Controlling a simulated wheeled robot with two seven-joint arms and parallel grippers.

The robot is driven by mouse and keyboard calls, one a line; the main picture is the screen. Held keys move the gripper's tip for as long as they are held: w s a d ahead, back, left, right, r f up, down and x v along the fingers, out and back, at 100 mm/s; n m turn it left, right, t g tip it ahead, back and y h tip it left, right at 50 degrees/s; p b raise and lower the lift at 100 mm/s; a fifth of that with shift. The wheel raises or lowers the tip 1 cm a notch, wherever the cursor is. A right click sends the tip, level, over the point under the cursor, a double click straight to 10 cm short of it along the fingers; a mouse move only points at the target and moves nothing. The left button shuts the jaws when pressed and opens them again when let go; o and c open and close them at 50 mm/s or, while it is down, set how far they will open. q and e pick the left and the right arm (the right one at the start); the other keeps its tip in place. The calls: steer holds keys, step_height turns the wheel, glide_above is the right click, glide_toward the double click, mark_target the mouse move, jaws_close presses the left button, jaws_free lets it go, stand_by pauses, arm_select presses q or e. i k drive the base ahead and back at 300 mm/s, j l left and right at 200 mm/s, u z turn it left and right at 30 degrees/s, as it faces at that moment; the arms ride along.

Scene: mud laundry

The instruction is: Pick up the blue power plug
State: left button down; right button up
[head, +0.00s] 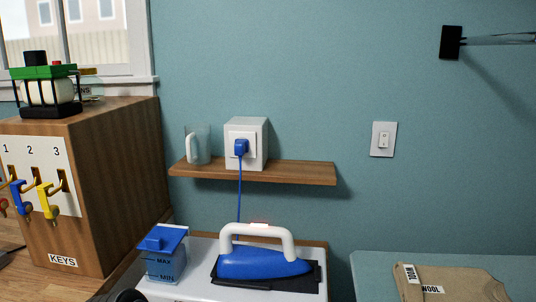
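The blue power plug (241,147) sits in a white socket on the front of a white box (261,128). The box stands on a wooden wall shelf (300,173). A blue cord (239,190) hangs from the plug, passes in front of the shelf and drops behind the iron. The blue iron (262,264) with a white handle rests on a dark pad. Neither gripper shows clearly in the head view, and nothing touches the plug.
A clear jug (197,146) stands left of the box. A blue tank (164,254) stands beside the iron. A wooden key cabinet (117,180) is at left, a light switch (383,139) at right. Folded brown cloth (448,284) lies lower right. A dark rounded piece at the bottom edge is unclear.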

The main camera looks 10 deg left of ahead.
mark_target(241, 146)
steer(key=j+z, duration=0.25)
steer(key=z, duration=0.15)
steer(key=j+z, duration=0.25)
steer(key=z, duration=0.15)
steer(key=k+j+z, duration=0.1)
steer(key=j+z, duration=0.15)
steer(key=z, duration=0.15)
